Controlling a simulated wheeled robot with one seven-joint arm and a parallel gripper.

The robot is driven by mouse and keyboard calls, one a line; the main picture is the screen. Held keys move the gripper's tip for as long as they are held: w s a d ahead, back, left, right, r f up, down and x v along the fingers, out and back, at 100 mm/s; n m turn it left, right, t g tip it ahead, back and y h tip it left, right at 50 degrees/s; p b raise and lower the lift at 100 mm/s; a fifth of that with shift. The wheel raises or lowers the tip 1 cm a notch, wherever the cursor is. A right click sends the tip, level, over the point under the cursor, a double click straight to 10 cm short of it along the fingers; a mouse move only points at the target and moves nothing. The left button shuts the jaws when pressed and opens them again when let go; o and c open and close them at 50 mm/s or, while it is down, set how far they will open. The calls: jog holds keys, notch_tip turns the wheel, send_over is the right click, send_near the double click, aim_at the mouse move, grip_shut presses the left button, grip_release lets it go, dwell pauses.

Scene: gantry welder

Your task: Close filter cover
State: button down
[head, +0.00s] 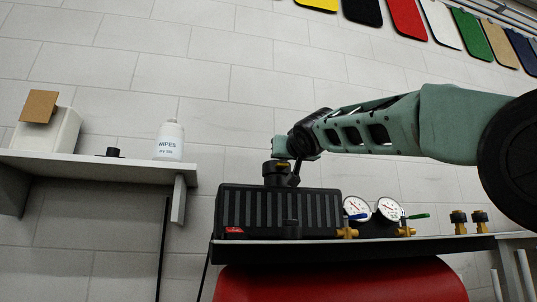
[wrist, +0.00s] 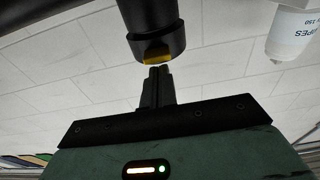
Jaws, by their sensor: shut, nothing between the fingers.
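A black ribbed box (head: 280,212) stands on the shelf, with a short, wide black cylinder (head: 277,173) on top. In the wrist view, which is upside down, a black cylinder with a collar (wrist: 152,28) has a yellow face (wrist: 153,54) at its end. I cannot tell which part is the filter cover. My gripper (wrist: 158,72) is shut and empty, its fingertips close to the yellow end; contact cannot be told. In the head view my gripper (head: 296,172) is beside the cylinder, partly hidden.
Two pressure gauges (head: 357,208) (head: 388,208) with brass valves stand right of the box. Brass fittings (head: 459,220) sit farther right. A wipes bottle (head: 170,140) stands on the left shelf (head: 100,165). A red rounded object (head: 340,282) is below.

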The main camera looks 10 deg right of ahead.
jog(key=shift+f+b, duration=0.6)
jog(key=shift+f, duration=0.15)
jog(key=shift+r, duration=0.1)
notch_tip(320, 180, up, 5)
jog(key=p, duration=0.5)
jog(key=s+f+b, duration=0.4)
jog(key=s+b, duration=0.4)
jog(key=s, duration=0.1)
jog(key=shift+s, duration=0.4)
